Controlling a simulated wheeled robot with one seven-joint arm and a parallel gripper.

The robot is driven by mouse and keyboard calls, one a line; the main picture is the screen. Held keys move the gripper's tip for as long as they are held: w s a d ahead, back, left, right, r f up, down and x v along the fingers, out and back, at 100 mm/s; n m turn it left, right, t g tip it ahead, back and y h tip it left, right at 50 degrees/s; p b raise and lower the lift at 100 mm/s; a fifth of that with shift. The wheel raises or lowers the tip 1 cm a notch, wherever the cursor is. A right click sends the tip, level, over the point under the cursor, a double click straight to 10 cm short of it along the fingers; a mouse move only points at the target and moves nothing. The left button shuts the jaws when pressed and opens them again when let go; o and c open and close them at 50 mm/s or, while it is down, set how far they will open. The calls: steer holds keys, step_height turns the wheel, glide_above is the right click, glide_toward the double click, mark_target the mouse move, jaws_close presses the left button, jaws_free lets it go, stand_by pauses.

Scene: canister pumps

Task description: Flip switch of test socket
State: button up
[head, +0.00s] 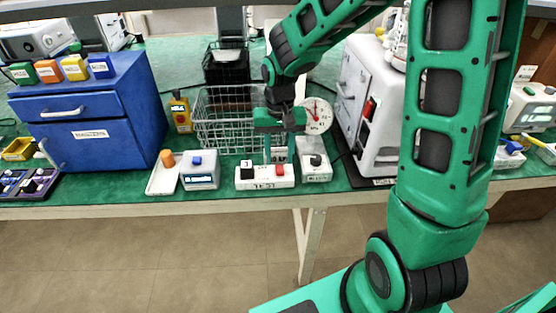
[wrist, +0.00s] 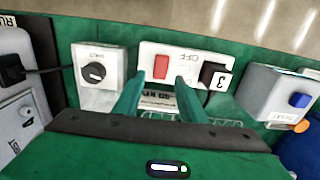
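The test socket (head: 265,183) is a white block at the front edge of the green table. A red switch (head: 280,170) and a black plug (head: 246,171) sit on it. In the wrist view the socket (wrist: 200,52) shows at top centre, with the red switch (wrist: 161,67) left and the black plug (wrist: 215,76) right. My gripper (head: 279,157) points down above the socket. Its two green fingers are apart with nothing between them. In the wrist view my gripper (wrist: 159,80) frames the red switch between its fingertips; contact cannot be told.
A white box with a black dial (head: 316,168) stands right of the socket. A box with a blue button (head: 200,170) stands left. A wire basket (head: 222,124) and a round gauge (head: 318,116) are behind. A blue drawer cabinet (head: 95,125) is further left.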

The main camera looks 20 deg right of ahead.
steer(key=shift+f, duration=1.1)
jaws_close()
steer(key=shift+s+a+r+t+h, duration=0.1)
steer(key=shift+s+t+h, duration=0.15)
steer(key=shift+t, duration=0.55)
steer(key=shift+s+a+r+t+h, duration=0.1)
steer(key=shift+s+t+h, duration=0.15)
steer(key=shift+t, duration=0.55)
jaws_free()
steer(key=d+v, duration=0.1)
steer(key=v, duration=0.9)
steer(key=shift+a+r, duration=0.25)
steer(key=shift+a, duration=0.25)
